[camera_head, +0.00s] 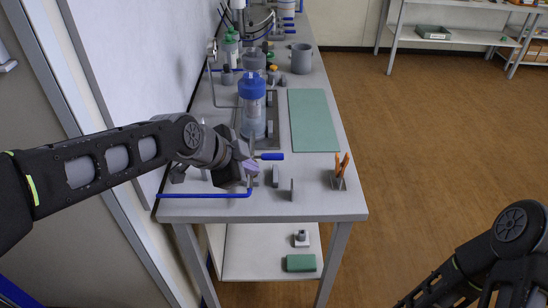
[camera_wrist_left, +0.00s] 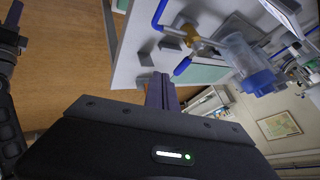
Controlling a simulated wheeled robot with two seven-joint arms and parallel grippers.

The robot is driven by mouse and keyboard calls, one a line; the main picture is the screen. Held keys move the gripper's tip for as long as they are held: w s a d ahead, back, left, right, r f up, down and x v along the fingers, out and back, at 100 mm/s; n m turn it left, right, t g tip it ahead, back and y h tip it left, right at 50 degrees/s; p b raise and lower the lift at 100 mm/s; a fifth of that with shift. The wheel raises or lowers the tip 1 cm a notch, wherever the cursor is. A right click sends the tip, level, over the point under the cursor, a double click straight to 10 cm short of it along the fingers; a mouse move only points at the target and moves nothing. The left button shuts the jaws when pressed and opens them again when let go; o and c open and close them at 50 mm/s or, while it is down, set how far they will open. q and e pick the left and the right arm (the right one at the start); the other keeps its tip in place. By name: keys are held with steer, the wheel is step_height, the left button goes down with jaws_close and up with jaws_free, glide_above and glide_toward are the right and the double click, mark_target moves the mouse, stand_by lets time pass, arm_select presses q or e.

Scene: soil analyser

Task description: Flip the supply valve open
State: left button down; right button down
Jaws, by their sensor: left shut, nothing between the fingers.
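The supply valve shows in the left wrist view as a brass body (camera_wrist_left: 194,38) on a blue pipe (camera_wrist_left: 158,15), with a blue lever handle (camera_wrist_left: 183,66). In the head view the blue lever (camera_head: 271,156) points right, and my left gripper mostly hides the valve body. My left gripper (camera_head: 251,167) is at the near end of the bench, just beside the lever. Its fingers (camera_wrist_left: 162,88) are shut and empty in the left wrist view. They look apart from the lever, but the exact gap is hard to judge. My right arm shows at lower right; its gripper is outside the head view.
A blue-capped clear bottle (camera_head: 252,108) stands just behind the valve. Small grey blocks (camera_head: 291,189) and a holder with orange-handled tools (camera_head: 340,172) are to the right. A green mat (camera_head: 313,121) lies bare. The blue pipe (camera_head: 215,195) runs along the bench's front.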

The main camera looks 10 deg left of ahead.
mark_target(267, 157)
arm_select(q)
steer(key=shift+a, duration=0.1)
stand_by(0.3)
steer(key=p+x, duration=0.1)
steer(key=x, duration=0.8)
steer(key=shift+w+f, duration=0.2)
steer(key=shift+f, duration=0.15)
steer(key=w, duration=0.1)
steer(key=w+p, duration=0.1)
steer(key=shift+w+a+r, duration=0.15)
steer(key=shift+w+r, duration=0.1)
steer(key=shift+w, duration=0.05)
steer(key=shift+w+a+r+p, duration=0.1)
steer(key=shift+w+a+p, duration=0.1)
steer(key=shift+w+p, duration=0.35)
steer(key=shift+w, duration=0.25)
